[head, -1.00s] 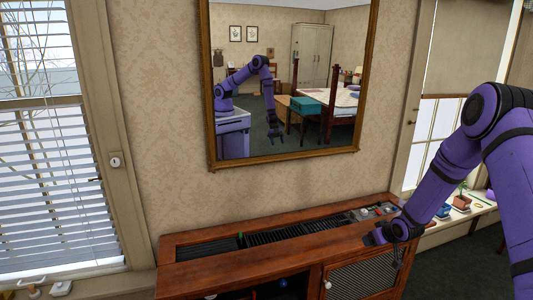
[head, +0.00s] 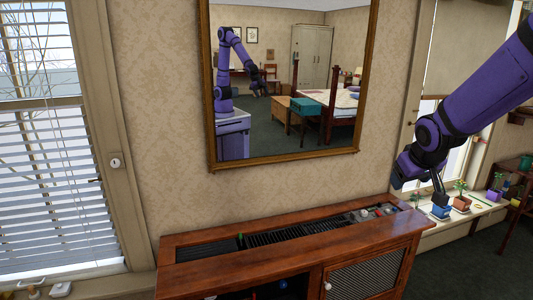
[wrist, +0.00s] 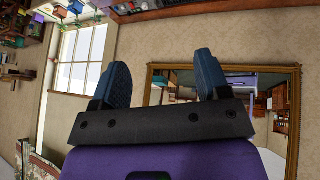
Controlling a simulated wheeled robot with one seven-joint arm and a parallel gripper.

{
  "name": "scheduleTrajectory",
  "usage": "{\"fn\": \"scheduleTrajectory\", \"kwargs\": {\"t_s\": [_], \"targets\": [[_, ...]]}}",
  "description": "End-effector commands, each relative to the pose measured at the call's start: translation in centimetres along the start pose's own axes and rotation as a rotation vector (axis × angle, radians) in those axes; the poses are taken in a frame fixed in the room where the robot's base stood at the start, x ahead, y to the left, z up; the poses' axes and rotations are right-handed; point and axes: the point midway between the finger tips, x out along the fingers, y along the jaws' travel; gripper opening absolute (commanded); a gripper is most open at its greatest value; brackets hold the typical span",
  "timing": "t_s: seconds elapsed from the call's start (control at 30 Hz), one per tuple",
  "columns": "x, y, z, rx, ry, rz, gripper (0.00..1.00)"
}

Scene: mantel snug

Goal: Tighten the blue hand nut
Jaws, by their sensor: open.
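A small blue round thing (head: 283,285) shows in the dark open bay of the wooden cabinet (head: 230,279), at the bottom of the head view. It may be the blue hand nut, but it is too small to be sure. My gripper (head: 440,199) hangs above and to the right of the cabinet, in front of the window ledge, well away from the blue thing. In the wrist view my gripper (wrist: 163,75) has its two dark blue fingers spread wide with nothing between them. The blue thing is not visible in the wrist view.
The cabinet top has a dark grille (head: 290,232) and several small knobs or parts at its right end. A framed mirror (head: 290,159) hangs above, reflecting my arm and a bedroom. Potted plants (head: 461,203) stand on the window ledge. Carpet (head: 465,262) is clear at right.

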Motion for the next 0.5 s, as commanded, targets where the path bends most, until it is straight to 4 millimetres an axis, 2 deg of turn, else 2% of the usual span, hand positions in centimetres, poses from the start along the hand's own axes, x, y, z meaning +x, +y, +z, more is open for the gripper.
{"fn": "scheduleTrajectory", "kwargs": {"t_s": [0.03, 0.2, 0.5], "targets": [[-2.0, -0.2, 0.5, 0.008, 0.000, 0.005, 0.69], [-7.4, -1.0, 2.7, 0.046, -0.019, 0.008, 0.69], [-15.8, -3.0, 8.3, 0.112, -0.051, -0.020, 0.69]]}}
